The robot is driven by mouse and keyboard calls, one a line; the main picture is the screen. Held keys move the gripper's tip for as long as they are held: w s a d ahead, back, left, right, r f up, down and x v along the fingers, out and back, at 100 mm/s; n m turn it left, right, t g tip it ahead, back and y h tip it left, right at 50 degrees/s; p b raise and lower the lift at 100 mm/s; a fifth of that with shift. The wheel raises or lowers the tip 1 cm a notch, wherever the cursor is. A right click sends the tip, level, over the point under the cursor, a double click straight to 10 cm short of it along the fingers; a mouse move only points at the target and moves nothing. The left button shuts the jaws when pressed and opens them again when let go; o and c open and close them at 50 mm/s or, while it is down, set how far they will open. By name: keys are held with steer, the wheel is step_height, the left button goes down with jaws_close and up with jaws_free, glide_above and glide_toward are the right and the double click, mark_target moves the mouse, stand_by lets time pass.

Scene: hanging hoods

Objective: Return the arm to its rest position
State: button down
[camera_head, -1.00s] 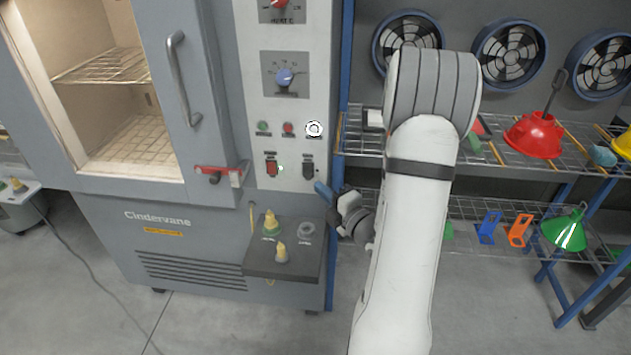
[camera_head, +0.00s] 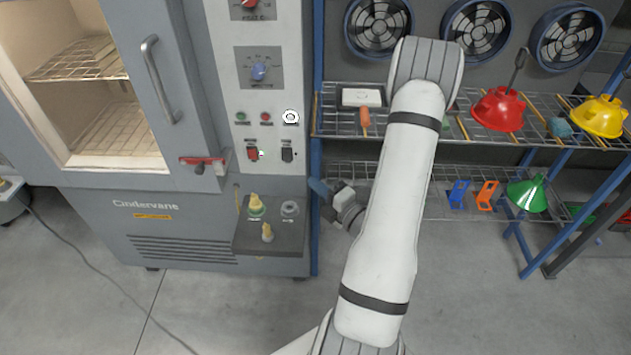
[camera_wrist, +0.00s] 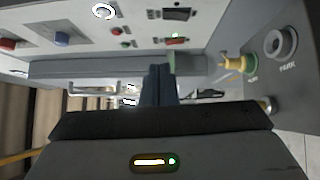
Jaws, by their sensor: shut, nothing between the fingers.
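My white arm rises through the middle of the head view, bends at the top and hangs its wrist in front of the rack, just right of the oven cabinet. My gripper (camera_head: 318,188) is at the wrist's end, beside the cabinet's right edge, small and partly hidden by my arm. In the wrist view my gripper (camera_wrist: 159,72) shows its dark fingers together, with nothing between them. The cabinet's control panel (camera_wrist: 130,40) shows past them in the wrist view. The gripper appears apart from the cabinet, though the exact gap is hard to tell.
The oven cabinet (camera_head: 140,235) has its chamber open at left and a small ledge (camera_head: 270,240) with yellow-tipped fittings. The wire rack (camera_head: 480,140) at right holds a red hood (camera_head: 498,110), a yellow hood (camera_head: 600,117) and a green funnel (camera_head: 527,195).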

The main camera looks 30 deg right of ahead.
stand_by(0.5)
steer(key=a+r+n+g+y, duration=0.3)
steer(key=a+n+y, duration=0.2)
steer(key=a+n, duration=0.2)
steer(key=a+r+n+g+y, duration=0.4)
steer(key=a+n+y, duration=0.1)
steer(key=a+n, duration=0.25)
steer(key=s+a+r+n+g, duration=0.2)
steer(key=s+a+n+g, duration=0.65)
steer(key=n, duration=0.45)
steer(key=s+d+n+g+h, duration=0.2)
steer(key=s+n+g+h, duration=0.35)
steer(key=n, duration=0.85)
steer(key=d+r+n+t+h, duration=0.4)
steer(key=r+n+t+h, duration=0.1)
steer(key=n+h, duration=0.3)
steer(key=shift+w+r+n+t, duration=0.3)
steer(key=shift+r+n, duration=0.3)
steer(key=shift+n, duration=0.25)
